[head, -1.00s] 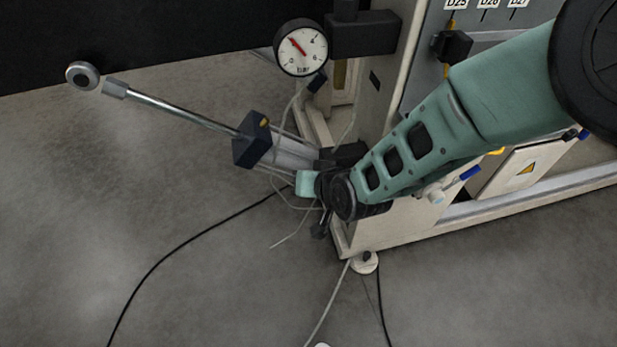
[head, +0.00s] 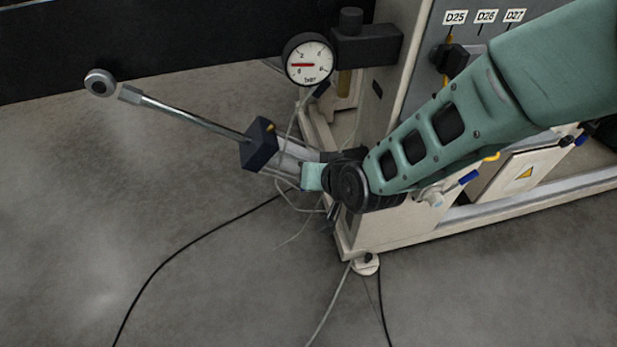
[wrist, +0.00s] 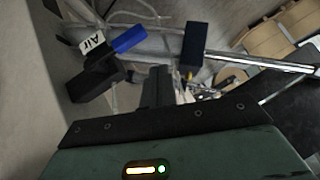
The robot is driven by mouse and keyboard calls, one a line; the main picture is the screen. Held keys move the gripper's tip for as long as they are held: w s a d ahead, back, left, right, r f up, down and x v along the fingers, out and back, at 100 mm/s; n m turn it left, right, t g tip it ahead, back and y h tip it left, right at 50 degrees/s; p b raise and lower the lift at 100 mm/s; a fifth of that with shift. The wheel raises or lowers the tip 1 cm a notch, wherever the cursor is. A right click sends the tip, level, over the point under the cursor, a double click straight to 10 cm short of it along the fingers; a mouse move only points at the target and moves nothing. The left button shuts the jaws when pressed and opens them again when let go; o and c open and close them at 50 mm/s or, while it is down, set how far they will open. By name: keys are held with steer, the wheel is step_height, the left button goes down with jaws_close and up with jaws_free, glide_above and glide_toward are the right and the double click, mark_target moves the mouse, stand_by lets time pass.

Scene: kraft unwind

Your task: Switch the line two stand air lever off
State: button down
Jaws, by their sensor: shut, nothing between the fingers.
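The air lever (wrist: 128,40) shows in the wrist view as a blue handle beside a white tag reading "Air" (wrist: 92,44). A dark valve body (wrist: 90,85) sits just below it. My gripper (wrist: 157,88) is shut and empty, to the right of and below the blue handle, with a visible gap in the picture. In the head view my arm covers the lever, and my gripper is mostly hidden behind the wrist. The round pressure gauge (head: 308,61) has its red needle lying level, pointing left near the zero end.
A cylinder with a long steel rod (head: 190,120) and dark end block (head: 260,144) juts left from the stand. Another blue handle (head: 469,177) is on the machine's lower frame. Thin tubes and a black cable (head: 190,239) run over the floor. The left floor is open.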

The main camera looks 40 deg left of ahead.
steer(key=s+a+v, duration=0.1)
steer(key=v, duration=0.6)
steer(key=shift+r, duration=0.35)
steer(key=shift+s+d, duration=0.1)
steer(key=shift+s, duration=0.05)
steer(key=d+r+g+h, duration=0.1)
steer(key=d+r+h, duration=0.1)
steer(key=d+r, duration=0.35)
steer(key=d+r+h, duration=0.2)
steer(key=d, duration=0.7)
steer(key=s+d+r+g+h, duration=0.1)
steer(key=s+d+r+h, duration=0.15)
steer(key=d, duration=0.45)
steer(key=s+d+r+g+h, duration=0.1)
steer(key=s+d+r, duration=0.15)
steer(key=d, duration=0.45)
steer(key=s+d+r+g+h, duration=0.1)
steer(key=s+d, duration=0.2)
steer(key=d, duration=0.4)
step_height(320, 180, up, 12)
steer(key=p, duration=1.2)
steer(key=shift+w+f+m, duration=0.15)
steer(key=shift+f+m, duration=0.05)
steer(key=shift+m, duration=0.1)
steer(key=shift+a, duration=0.1)
